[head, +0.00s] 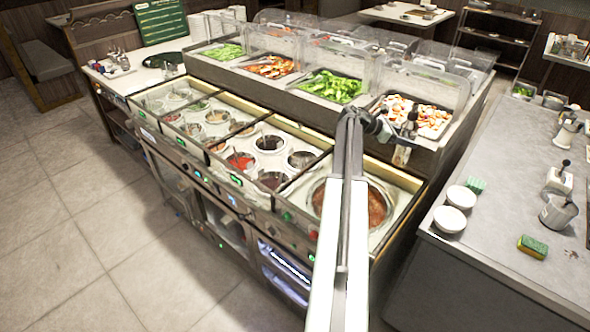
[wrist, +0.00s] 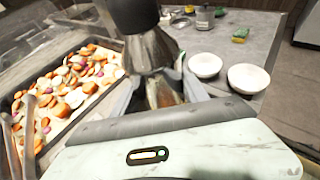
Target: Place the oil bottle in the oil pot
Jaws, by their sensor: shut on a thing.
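My gripper (head: 385,128) is shut on the oil bottle (wrist: 150,50), a metallic body with a dark top. In the wrist view my gripper (wrist: 158,92) has a finger on each side of it. In the head view the bottle (head: 402,154) hangs at the front edge of the tray of mixed sliced vegetables, small and partly hidden. I cannot tell which vessel is the oil pot. A large round well (head: 376,205) of reddish-brown sauce lies below my arm, partly covered by it.
Several smaller sauce wells (head: 270,143) fill the counter to the left. Vegetable trays (head: 332,87) stand behind under clear guards. The right counter (head: 480,262) holds two white bowls (head: 450,219), a sponge (head: 532,246) and metal vessels (head: 558,211). Open floor (head: 60,230) lies left.

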